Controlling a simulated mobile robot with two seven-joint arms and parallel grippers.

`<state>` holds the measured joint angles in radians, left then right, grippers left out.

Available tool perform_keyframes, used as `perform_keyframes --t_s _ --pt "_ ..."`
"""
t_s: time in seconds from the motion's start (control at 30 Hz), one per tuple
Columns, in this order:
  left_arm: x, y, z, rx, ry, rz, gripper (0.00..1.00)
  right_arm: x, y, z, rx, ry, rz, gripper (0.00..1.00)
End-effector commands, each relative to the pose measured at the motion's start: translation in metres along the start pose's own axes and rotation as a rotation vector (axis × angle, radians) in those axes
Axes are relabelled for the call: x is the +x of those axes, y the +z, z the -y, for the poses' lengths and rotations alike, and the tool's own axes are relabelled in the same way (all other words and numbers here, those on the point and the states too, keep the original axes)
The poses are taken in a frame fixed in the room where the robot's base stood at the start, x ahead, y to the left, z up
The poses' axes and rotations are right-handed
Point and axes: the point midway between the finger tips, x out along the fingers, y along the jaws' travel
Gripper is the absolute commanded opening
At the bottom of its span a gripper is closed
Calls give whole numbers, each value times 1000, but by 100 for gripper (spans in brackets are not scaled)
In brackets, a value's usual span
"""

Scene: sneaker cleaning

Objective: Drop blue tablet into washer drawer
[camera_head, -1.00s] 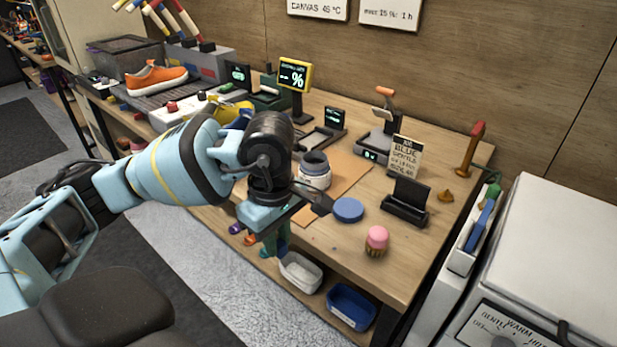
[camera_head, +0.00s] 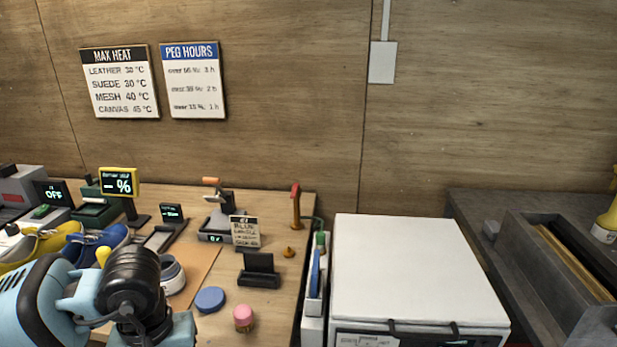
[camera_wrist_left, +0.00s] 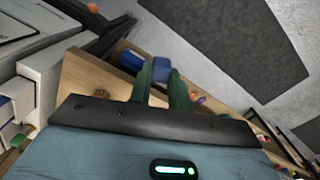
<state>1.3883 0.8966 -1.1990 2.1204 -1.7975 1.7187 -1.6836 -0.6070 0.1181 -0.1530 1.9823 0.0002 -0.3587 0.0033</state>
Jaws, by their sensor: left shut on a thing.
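My left gripper (camera_wrist_left: 162,76) shows its green fingers in the left wrist view, shut on a small blue block, which I take as the blue tablet (camera_wrist_left: 161,68). The fingers are hidden below the frame in the head view, where only my left wrist shows over the bench at lower left. The white washer-like machine (camera_head: 405,265) stands right of the bench, its lid closed and its front mostly cut off below. The right gripper is out of view.
The wooden bench (camera_head: 277,300) holds a jar (camera_head: 173,276), a round blue lid (camera_head: 210,299), a pink-topped item (camera_head: 243,318) and a black holder (camera_head: 259,272). A narrow white caddy (camera_head: 315,285) stands between bench and machine. A grey trough (camera_head: 565,255) is farther right.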

Motion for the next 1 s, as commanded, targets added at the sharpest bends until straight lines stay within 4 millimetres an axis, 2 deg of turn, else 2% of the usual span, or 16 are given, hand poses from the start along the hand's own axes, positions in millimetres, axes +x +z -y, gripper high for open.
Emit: perform_keyframes --t_s 0.03,0.3,1.0 --pt "-12 4 -3 70 2 -15 0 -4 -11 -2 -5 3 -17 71" --pt "-18 14 -8 289 -2 -20 0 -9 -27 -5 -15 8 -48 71" --pt "-16 15 -9 304 -2 -18 0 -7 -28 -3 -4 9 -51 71"
